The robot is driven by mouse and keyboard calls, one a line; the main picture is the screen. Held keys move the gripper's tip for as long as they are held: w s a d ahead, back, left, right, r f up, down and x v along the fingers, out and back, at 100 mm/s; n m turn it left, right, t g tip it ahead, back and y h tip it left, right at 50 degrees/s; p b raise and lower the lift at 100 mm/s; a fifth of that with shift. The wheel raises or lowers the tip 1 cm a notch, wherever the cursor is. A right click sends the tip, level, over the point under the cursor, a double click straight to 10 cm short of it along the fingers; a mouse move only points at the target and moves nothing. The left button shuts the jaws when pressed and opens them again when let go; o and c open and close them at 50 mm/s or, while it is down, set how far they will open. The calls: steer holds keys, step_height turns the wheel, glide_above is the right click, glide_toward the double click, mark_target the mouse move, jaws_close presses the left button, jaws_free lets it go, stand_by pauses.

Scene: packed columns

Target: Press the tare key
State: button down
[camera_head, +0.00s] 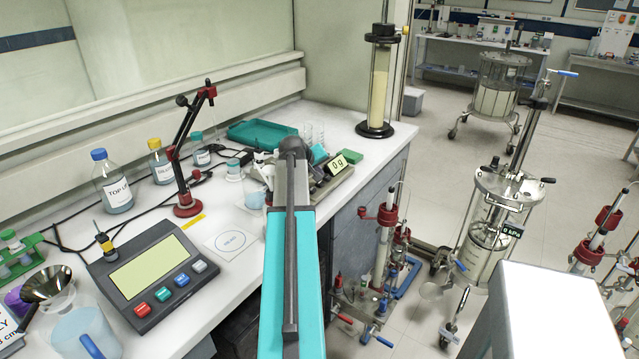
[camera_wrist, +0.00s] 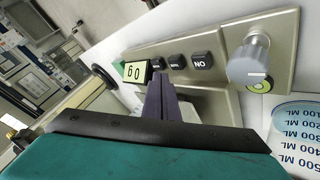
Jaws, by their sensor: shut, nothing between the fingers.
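The balance's control panel (camera_wrist: 215,42) shows upside down in the wrist view, with a lit display (camera_wrist: 135,71) reading 0 g. Beside the display is a row of three dark keys: one near the display (camera_wrist: 159,65), a middle key (camera_wrist: 176,61) and an ON key (camera_wrist: 202,60). The labels on the first two are too small to read surely, so I cannot tell which is tare. My gripper (camera_wrist: 160,79) is shut and empty, its tips just below the first two keys; contact cannot be told. In the head view the display (camera_head: 338,164) also reads 0 g.
A grey knob (camera_wrist: 248,62) stands out from the panel beside the ON key. A graduated beaker (camera_wrist: 297,122) is at the right of the wrist view. In the head view, a keypad console (camera_head: 150,272), a red stand (camera_head: 187,203) and a tall column (camera_head: 378,90) occupy the bench.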

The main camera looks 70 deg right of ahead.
mark_target(319, 188)
steer(key=shift+r+p, duration=1)
steer(key=shift+r, duration=1.1)
